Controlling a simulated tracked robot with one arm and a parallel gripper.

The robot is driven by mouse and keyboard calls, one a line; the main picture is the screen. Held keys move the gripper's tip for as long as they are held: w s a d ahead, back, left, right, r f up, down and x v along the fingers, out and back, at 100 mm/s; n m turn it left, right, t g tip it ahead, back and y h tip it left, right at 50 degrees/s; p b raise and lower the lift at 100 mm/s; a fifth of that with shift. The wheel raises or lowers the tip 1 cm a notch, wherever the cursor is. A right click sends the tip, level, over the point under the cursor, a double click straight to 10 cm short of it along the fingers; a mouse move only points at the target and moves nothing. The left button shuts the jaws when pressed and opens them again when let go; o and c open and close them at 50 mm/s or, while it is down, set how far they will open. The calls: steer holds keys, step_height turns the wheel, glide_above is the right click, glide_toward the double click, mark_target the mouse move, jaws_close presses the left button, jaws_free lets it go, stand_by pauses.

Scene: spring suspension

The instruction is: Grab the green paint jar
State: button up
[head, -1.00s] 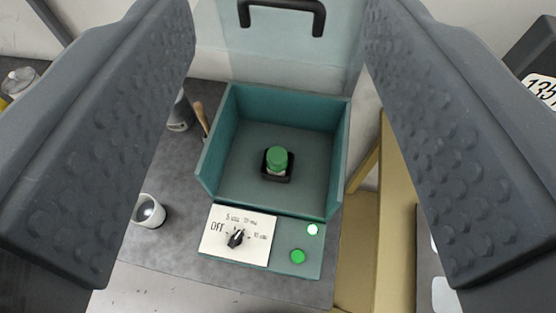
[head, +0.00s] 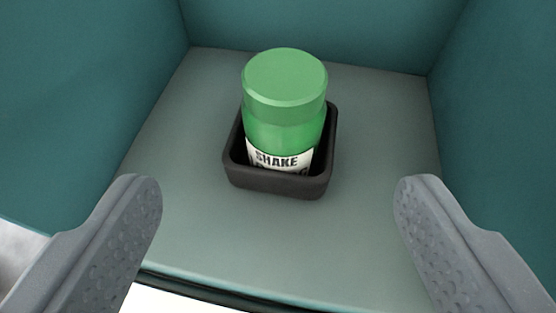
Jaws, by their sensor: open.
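The green paint jar (head: 285,112) stands upright in a small black square holder (head: 278,182) on the floor of a teal box. It has a green lid and a white label reading "SHAKE"; its lower part is hidden by the holder's rim. My gripper (head: 278,205) is open and empty. One finger is at the lower left and one at the lower right, with wide gaps to the jar.
The teal box (head: 120,85) has walls at the left, back and right. Its front edge (head: 270,292) runs along the bottom of the view. The box floor (head: 375,130) around the holder is clear.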

mark_target(279, 120)
steer(key=x, duration=0.7)
steer(key=shift+w+f+b, duration=0.1)
steer(key=shift+w+b, duration=0.2)
steer(key=shift+w, duration=0.05)
steer(key=shift+d+b+x, duration=0.2)
steer(key=shift+b+x, duration=0.15)
steer(key=shift+x, duration=2.5)
steer(key=c, duration=1.3)
